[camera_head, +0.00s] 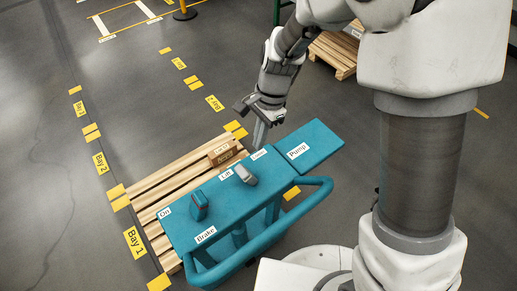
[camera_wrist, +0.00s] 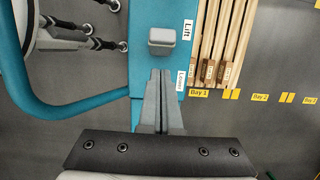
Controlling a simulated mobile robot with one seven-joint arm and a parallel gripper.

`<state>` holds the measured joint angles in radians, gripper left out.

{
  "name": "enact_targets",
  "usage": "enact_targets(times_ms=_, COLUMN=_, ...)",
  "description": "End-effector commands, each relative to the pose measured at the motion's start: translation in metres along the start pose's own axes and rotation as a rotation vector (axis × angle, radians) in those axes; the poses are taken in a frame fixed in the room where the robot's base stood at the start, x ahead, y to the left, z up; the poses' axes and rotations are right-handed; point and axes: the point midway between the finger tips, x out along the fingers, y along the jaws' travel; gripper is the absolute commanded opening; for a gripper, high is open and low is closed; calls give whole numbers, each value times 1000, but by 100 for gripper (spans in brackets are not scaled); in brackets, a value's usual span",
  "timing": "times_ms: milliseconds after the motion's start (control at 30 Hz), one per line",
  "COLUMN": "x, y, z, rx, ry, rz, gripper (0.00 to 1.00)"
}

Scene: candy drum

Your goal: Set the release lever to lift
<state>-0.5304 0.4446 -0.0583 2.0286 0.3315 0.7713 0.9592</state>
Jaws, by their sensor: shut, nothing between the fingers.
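The release lever, with a light grey block-shaped handle (camera_head: 245,174), stands on the teal top of the pallet jack (camera_head: 225,205). In the wrist view its handle (camera_wrist: 162,40) is beside the Lift label (camera_wrist: 187,29), above my fingertips. The Lower label (camera_wrist: 180,82) is beside my fingers, on the other side. My gripper (camera_head: 261,140) is shut and empty, pointing down near the Lower label. In the wrist view its fingertips (camera_wrist: 160,75) appear just short of the handle, with a small gap. I cannot tell their height above the panel, or the lever's exact tilt.
A blue-black switch (camera_head: 199,205) stands near the On and Brake labels. The Pump pedal block (camera_head: 310,147) is at the right. A teal handrail (camera_head: 322,190) curves in front.

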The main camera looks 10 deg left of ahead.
Motion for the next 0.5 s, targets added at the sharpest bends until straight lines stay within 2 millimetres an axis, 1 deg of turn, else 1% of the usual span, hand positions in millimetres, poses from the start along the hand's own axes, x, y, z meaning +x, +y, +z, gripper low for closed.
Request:
enact_targets(times_ms=33, x=-8, y=-1, z=3, rx=-2, ry=2, rz=-4, gripper=0)
enact_targets(times_ms=100, x=-17, y=-1, z=6, rx=-2, ry=2, rz=-3, gripper=0)
enact_targets(times_ms=200, x=-26, y=-1, z=9, rx=-2, ry=2, rz=-2, gripper=0)
enact_targets(times_ms=300, x=-29, y=0, z=10, rx=0, ry=2, rz=-2, gripper=0)
enact_targets(times_ms=500, x=-30, y=0, z=10, rx=1, ry=2, rz=-1, gripper=0)
